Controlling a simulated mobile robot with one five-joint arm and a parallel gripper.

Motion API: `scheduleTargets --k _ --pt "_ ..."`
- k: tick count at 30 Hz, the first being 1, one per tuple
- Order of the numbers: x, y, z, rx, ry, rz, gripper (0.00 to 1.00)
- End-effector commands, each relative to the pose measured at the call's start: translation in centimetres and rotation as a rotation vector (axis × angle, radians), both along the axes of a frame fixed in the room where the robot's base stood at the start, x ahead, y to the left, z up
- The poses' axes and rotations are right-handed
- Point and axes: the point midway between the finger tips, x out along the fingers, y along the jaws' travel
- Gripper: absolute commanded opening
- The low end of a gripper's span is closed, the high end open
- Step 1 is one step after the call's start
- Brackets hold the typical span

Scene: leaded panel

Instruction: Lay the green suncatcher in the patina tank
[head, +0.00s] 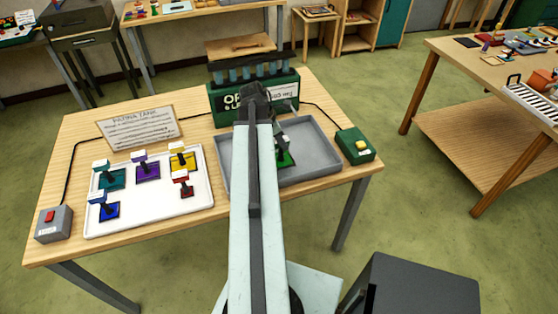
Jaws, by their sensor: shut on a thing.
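The green suncatcher (286,159) shows as a green patch beside my arm, within the outline of the grey patina tank (321,150). My gripper (283,146) is over the tank and shut on the green suncatcher. My arm hides part of the suncatcher, the tank's left part and most of the fingers. I cannot tell whether the suncatcher touches the tank floor. The rest of the tank that I can see is empty.
A white tray (150,209) at left holds several other suncatchers: teal, purple, yellow, red and blue. A sign (138,126) stands behind it. A green unit (226,103) with blue tubes stands behind the tank. Button boxes stand at left (54,224) and right (355,145).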

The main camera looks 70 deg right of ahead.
Motion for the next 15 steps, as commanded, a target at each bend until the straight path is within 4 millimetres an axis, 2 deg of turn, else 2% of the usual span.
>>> scheduleTargets --k 1,4,6,12,15 --pt "0.0 0.0 -1.1 0.000 0.000 0.000 0.00" --pt "0.0 0.0 -0.8 0.000 0.000 0.001 0.00" --pt "0.0 0.0 -1.3 0.000 0.000 0.001 0.00" --pt "0.0 0.0 -4.6 0.000 0.000 0.001 0.00" --pt "0.1 0.0 -4.7 0.000 0.000 0.001 0.00"
